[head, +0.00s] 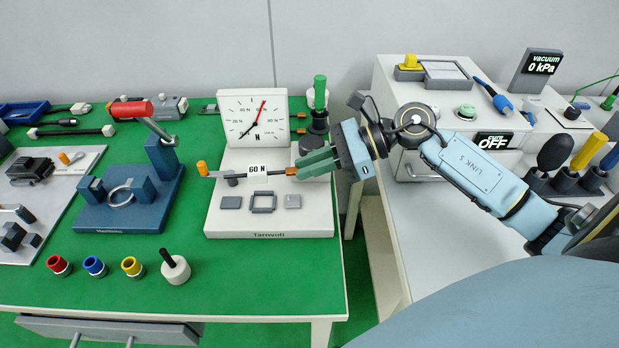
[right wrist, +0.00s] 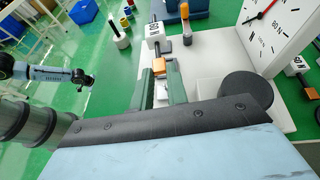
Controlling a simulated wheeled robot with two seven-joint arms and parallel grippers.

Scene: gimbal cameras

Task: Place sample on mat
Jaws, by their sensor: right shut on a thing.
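My right gripper (head: 309,165), with green fingers, is at the right end of a dark bar (head: 232,178) with a white "60 N" tag. It is shut on the bar's orange end block (head: 290,171), which also shows between the fingertips in the right wrist view (right wrist: 159,66). Below the bar, the white base (head: 270,224) carries a dark grey square (head: 231,202), a square frame (head: 263,201) and a light grey square (head: 293,201). I cannot tell which piece is the sample or the mat. In the right wrist view, my left arm's dark end (right wrist: 82,78) hangs apart at the left; its fingers are unclear.
A dial gauge (head: 253,117) stands behind the bar, with a green-handled post (head: 319,105) beside it. A blue fixture (head: 125,190) with a red lever is at left. Several small cups stand in front; the green tabletop (head: 270,275) nearby is clear.

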